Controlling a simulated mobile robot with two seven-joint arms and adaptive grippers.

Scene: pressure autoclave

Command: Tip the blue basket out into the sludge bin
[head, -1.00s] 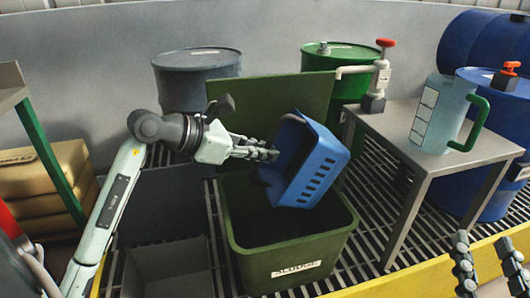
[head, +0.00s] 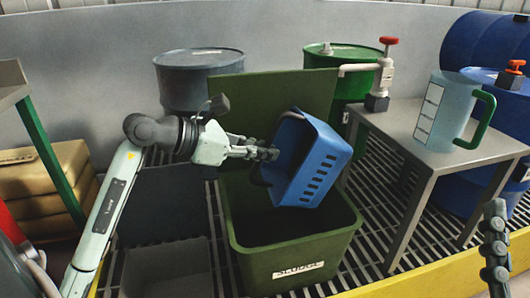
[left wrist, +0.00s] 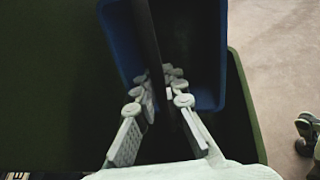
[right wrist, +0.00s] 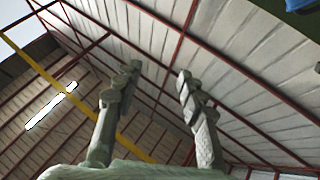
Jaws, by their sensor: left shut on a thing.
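The blue basket (head: 311,160) hangs tilted above the open green sludge bin (head: 250,262), its slotted side facing right. The bin's label shows on its front, and its dark inside looks empty where it can be seen. My left gripper (head: 264,152) is shut on the basket's dark handle at the left. In the left wrist view the handle (left wrist: 148,35) runs between the fingers, with the blue basket wall (left wrist: 208,60) behind. The basket's contents cannot be made out. My right gripper (right wrist: 155,78) is open and empty; part of it shows at the head view's right edge.
The green lid (head: 290,95) stands upright behind the bin. A grey table (head: 430,150) with a clear jug (head: 445,110) and a red-handled valve (head: 380,80) is at the right. An open grey box (head: 165,275) sits left of the bin. Drums stand behind.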

